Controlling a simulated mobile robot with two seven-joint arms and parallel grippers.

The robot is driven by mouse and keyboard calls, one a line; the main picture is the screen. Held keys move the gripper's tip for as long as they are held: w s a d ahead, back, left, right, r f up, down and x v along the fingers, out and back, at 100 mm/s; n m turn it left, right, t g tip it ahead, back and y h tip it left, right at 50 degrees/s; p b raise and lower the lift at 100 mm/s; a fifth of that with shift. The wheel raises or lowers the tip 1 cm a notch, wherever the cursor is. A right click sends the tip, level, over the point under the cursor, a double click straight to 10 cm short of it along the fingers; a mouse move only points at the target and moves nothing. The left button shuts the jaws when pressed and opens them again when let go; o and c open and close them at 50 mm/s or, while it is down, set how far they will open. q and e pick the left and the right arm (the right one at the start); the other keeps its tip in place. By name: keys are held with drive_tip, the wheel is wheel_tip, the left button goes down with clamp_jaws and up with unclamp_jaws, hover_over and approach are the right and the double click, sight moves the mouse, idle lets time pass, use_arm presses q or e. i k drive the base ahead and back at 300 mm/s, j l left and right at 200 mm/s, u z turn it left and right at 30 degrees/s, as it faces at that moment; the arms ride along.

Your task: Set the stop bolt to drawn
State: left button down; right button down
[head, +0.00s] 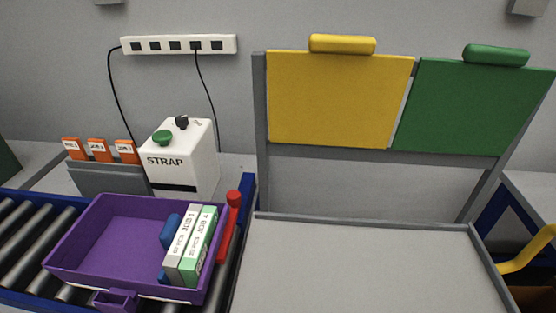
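A red part with a rounded knob on top (234,198) stands at the right end of the roller conveyor, just right of the purple tote. It looks like the stop bolt, but no label on it is readable. Its lower part runs down beside the tote's right wall and is partly hidden by it. I cannot tell whether it is set or drawn. Neither of my grippers shows in the head view.
The purple tote (104,238) sits on the rollers (22,252), holding two labelled boxes and a blue item. A white STRAP machine (185,160) and orange-tabbed cards (98,150) stand behind. A bare grey table (350,262) is right, below yellow (338,100) and green (465,108) panels.

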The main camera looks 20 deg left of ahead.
sight(234, 197)
drive_tip(key=u, duration=1.25)
